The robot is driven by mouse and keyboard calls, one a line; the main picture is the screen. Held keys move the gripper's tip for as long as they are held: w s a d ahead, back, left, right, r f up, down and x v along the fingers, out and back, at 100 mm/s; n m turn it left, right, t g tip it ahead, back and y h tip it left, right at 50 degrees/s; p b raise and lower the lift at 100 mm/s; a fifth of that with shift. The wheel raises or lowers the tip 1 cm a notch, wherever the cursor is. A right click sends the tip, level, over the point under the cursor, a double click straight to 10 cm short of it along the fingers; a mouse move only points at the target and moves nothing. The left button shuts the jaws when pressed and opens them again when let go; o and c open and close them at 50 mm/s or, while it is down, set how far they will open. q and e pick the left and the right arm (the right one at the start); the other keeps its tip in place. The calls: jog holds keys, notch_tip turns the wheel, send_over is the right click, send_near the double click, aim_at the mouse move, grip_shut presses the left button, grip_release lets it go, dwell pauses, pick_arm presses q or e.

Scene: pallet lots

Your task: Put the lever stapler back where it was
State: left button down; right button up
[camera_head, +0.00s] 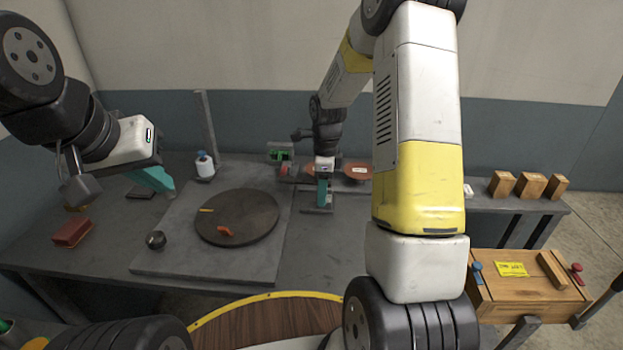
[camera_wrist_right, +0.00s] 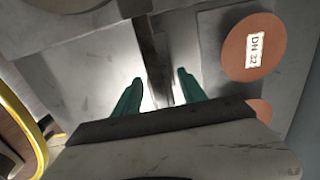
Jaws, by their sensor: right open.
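My right gripper (camera_head: 323,192) points down at the back middle of the table, with its teal fingers apart. In the right wrist view the two fingers (camera_wrist_right: 160,92) stand open on either side of a narrow grey metal piece (camera_wrist_right: 158,48). I cannot tell whether that piece is the lever stapler, nor whether the fingers touch it. A flat grey base (camera_head: 317,210) shows under the gripper in the head view. My left gripper (camera_head: 158,181) hangs over the left of the table; its teal fingers overlap, so its opening is unclear.
A dark round turntable (camera_head: 250,212) carries a small orange piece (camera_head: 226,231). A black knob (camera_head: 155,240) and a red block (camera_head: 71,233) lie left. A brown disc (camera_wrist_right: 253,46) labelled "DN 32" is right of the right gripper. Wooden blocks (camera_head: 530,186) stand far right.

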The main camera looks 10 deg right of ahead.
notch_tip(320, 180, up, 12)
jog(key=shift+d+f, duration=0.15)
jog(key=shift+f, duration=0.1)
jog(key=s+a+r+n+t+y, duration=0.1)
jog(key=s+a+r+n+t, duration=0.15)
jog(key=s+r+n, duration=0.9)
jog(key=s+a+r+n+t, duration=0.1)
jog(key=s+r+n+t, duration=0.1)
jog(key=s+n, duration=0.8)
jog(key=shift+s+a+t+y, duration=0.25)
jog(key=shift+s+t+y, duration=0.15)
jog(key=shift+s+t, duration=0.6)
jog(key=shift+s, duration=0.15)
